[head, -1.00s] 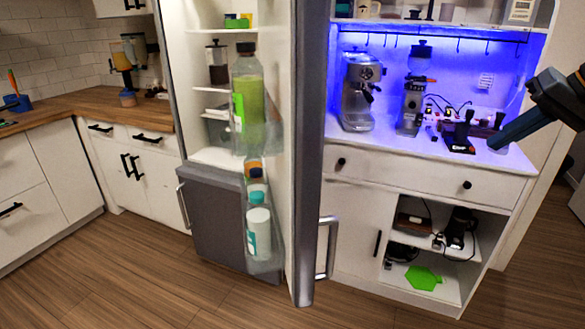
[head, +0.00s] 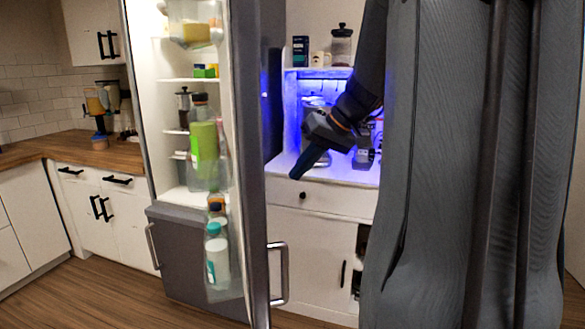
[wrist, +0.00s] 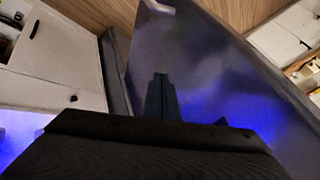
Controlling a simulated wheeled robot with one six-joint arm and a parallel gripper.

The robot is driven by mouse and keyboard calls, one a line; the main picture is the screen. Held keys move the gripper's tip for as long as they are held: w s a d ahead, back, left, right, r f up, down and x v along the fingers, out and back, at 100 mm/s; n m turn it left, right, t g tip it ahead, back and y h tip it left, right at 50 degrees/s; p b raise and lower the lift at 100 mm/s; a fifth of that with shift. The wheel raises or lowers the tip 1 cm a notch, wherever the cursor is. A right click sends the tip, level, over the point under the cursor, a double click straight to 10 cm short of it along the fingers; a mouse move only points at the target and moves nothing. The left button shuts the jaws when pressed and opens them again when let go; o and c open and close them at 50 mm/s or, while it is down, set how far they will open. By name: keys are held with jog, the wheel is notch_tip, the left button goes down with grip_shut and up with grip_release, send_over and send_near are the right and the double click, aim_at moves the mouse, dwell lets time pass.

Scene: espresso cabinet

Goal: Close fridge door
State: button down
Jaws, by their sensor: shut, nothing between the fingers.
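The fridge door (head: 252,130) stands open in the head view, swung toward me, with its edge and outer side facing my arm. Its metal handle (head: 279,272) is low on the outer side. The fridge interior (head: 175,50) shows lit shelves, and bottles stand in the door racks. My gripper (head: 297,174) is to the right of the door, in front of the espresso cabinet, shut and empty. In the wrist view my gripper (wrist: 160,78) points along the dark, shiny outer face of the door (wrist: 200,60). I cannot tell whether it touches the door.
The espresso cabinet (head: 325,196) with blue light stands right behind my gripper. The grey lower fridge door (head: 190,255) is shut. A wooden counter with white cupboards (head: 105,205) is at left. The wooden floor (head: 85,295) at front left is clear.

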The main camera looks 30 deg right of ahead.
jog(key=w+a+f+p, duration=0.3)
jog(key=w+a+f, duration=0.1)
jog(key=a+f, duration=0.1)
jog(key=shift+w+a+f, duration=0.3)
jog(key=shift+w+a, duration=0.05)
jog(key=shift+a, duration=0.25)
